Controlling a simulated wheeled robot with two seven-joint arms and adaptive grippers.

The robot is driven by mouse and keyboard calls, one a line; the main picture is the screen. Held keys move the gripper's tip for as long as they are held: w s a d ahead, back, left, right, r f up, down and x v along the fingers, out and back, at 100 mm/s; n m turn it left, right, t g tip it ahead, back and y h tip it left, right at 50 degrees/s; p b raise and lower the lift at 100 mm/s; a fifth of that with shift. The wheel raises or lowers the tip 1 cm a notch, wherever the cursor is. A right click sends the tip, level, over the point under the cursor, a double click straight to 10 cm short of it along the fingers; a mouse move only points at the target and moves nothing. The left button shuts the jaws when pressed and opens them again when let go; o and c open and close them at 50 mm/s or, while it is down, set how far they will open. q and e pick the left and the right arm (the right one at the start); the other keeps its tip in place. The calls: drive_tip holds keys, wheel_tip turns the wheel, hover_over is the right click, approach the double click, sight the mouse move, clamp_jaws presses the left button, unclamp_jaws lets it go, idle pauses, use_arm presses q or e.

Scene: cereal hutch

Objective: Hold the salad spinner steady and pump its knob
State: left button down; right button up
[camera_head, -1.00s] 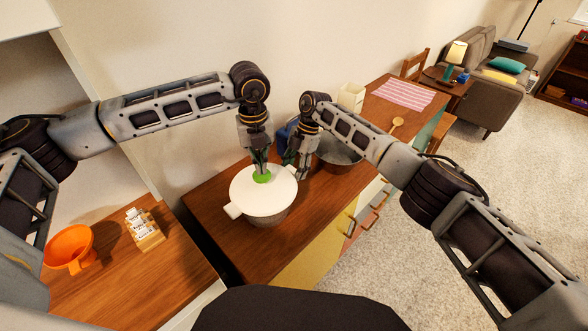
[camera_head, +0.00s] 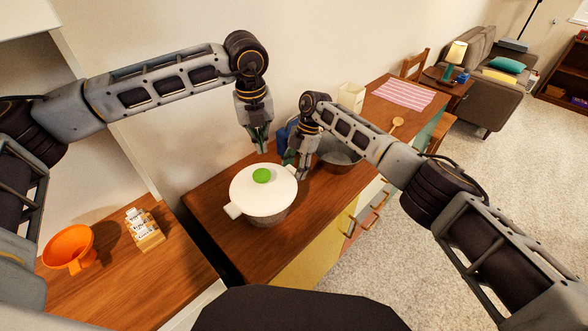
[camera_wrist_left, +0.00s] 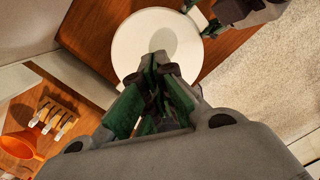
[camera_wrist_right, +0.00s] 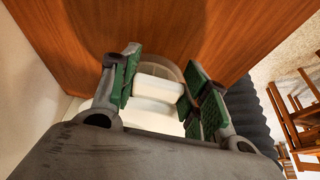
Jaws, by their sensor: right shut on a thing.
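The salad spinner (camera_head: 262,200) stands on the wooden counter, with a white lid, a translucent greyish bowl and white side handles. Its round green knob (camera_head: 262,176) is uncovered at the middle of the lid. My left gripper (camera_head: 261,151) is above the knob, apart from it, with its fingertips together and nothing seen between them. In the left wrist view its fingers (camera_wrist_left: 157,62) hide the knob against the white lid (camera_wrist_left: 150,35). My right gripper (camera_head: 300,174) is shut on the spinner's right handle, which shows between its green pads in the right wrist view (camera_wrist_right: 158,88).
A dark bowl (camera_head: 340,165) stands just right of my right gripper, with a blue thing (camera_head: 284,134) behind. An orange funnel-like bowl (camera_head: 68,246) and a small wooden rack with white labelled items (camera_head: 144,229) are at the left. Bare counter (camera_head: 215,195) lies left of the spinner.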

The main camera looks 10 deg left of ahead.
use_arm(q)
drive_tip(key=shift+s+r+m+g, duration=0.15)
drive_tip(key=shift+s+m, duration=0.15)
drive_tip(key=shift+m, duration=2.7)
drive_tip(key=shift+s+r+m+g, duration=0.1)
drive_tip(key=shift+s+m+g, duration=0.2)
drive_tip(key=shift+m, duration=2.7)
drive_tip(key=shift+s+r+m+g, duration=0.15)
drive_tip(key=shift+s+m, duration=0.2)
drive_tip(key=shift+m, duration=2.65)
drive_tip(key=shift+a+f, duration=0.1)
drive_tip(key=shift+f, duration=0.1)
drive_tip(key=shift+f, duration=3.1)
